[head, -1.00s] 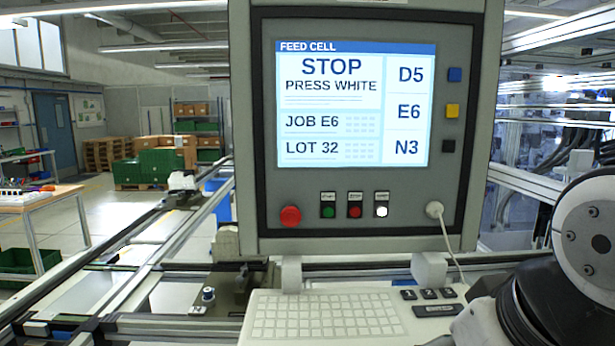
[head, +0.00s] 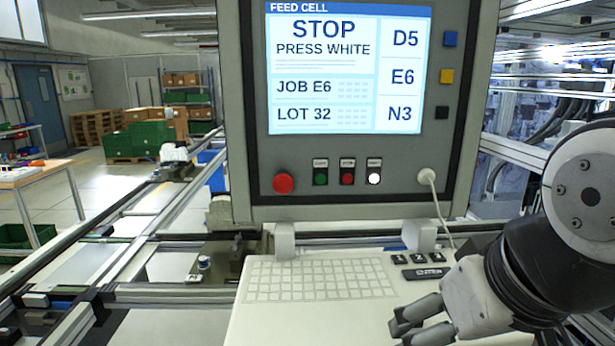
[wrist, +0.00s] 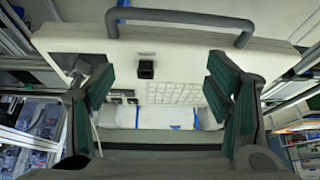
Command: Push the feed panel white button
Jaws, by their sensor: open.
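The feed panel (head: 460,130) stands upright ahead of me in the head view. Its lit white button (head: 374,179) is the rightmost of three small buttons below the screen (head: 350,90). The screen reads STOP, PRESS WHITE. My gripper (head: 405,332) is at the lower right, over the front of the keyboard shelf, below and apart from the white button. Its fingers are spread with nothing between them, as the wrist view (wrist: 158,75) also shows. I cannot make out the white button in the wrist view.
A red button (head: 347,179), a green button (head: 320,179) and a large red knob (head: 284,183) lie left of the white one. A cable plug (head: 427,176) sits right of it. The keyboard (head: 320,279) lies below. Rails (head: 110,260) run at left.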

